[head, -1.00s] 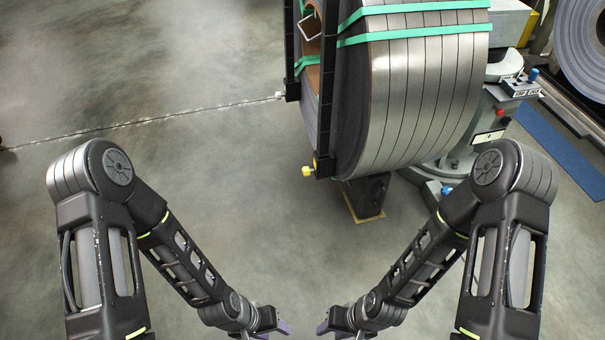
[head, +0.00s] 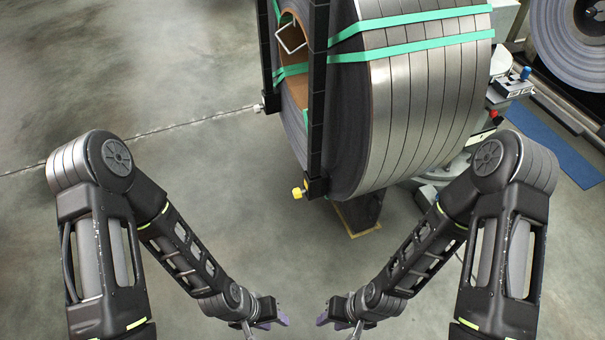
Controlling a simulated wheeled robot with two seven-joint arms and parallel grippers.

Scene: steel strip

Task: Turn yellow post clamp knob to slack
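The yellow post clamp knob (head: 298,192) sits at the lower end of the near black post (head: 318,110), beside the steel strip coil. My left gripper (head: 285,312) is at the bottom of the head view, below and slightly left of the knob, apart from it. My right gripper (head: 324,316) is at the bottom too, below and slightly right of the knob, apart from it. Only small purplish finger parts show on each, so I cannot tell whether they are open or shut. Nothing is seen held in either.
The large steel coil (head: 410,110) with green straps (head: 405,50) stands behind the posts. A blue mat (head: 555,145) lies at right. The left floor is open.

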